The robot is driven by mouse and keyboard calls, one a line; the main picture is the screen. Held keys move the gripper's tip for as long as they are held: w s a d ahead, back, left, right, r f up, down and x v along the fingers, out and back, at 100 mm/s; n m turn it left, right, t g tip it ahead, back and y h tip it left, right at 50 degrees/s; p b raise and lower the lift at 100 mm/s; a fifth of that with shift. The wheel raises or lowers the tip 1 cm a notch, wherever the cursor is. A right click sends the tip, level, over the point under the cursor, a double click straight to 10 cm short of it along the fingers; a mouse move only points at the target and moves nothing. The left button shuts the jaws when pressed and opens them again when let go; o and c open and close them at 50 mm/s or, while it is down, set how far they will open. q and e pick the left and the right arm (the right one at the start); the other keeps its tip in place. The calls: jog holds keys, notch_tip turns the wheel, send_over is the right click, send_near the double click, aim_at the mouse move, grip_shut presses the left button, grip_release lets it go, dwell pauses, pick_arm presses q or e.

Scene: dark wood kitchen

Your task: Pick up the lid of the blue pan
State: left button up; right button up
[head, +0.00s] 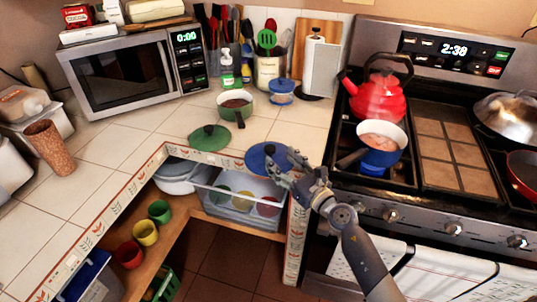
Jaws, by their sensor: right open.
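The blue lid (258,160) lies on the tiled counter at its front edge, left of the stove. The blue pan (378,158) stands uncovered on a left burner of the stove, with pale food in it and its dark handle toward the left. My right gripper (279,170) is open, at the right side of the blue lid, and covers part of it. I cannot tell whether its fingers touch the lid. My left gripper is not in view.
A red kettle (378,100) stands behind the blue pan. A clear bin (228,203) sits below the counter edge. The left counter has free room.

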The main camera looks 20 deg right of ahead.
aim_at(273, 151)
jog(key=shift+x, duration=1.05)
jog(key=shift+w+a+f, duration=0.15)
jog(key=shift+w+a, duration=0.05)
jog(key=shift+w, duration=0.1)
jog(key=x, duration=0.4)
jog(key=shift+w+d, duration=0.15)
jog(key=shift+d, duration=0.1)
jog(key=shift+w+a, duration=0.1)
jog(key=shift+w, duration=0.3)
jog(key=c, duration=0.9)
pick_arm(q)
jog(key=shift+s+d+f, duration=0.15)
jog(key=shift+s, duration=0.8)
pick_arm(e)
jog(key=c, duration=0.4)
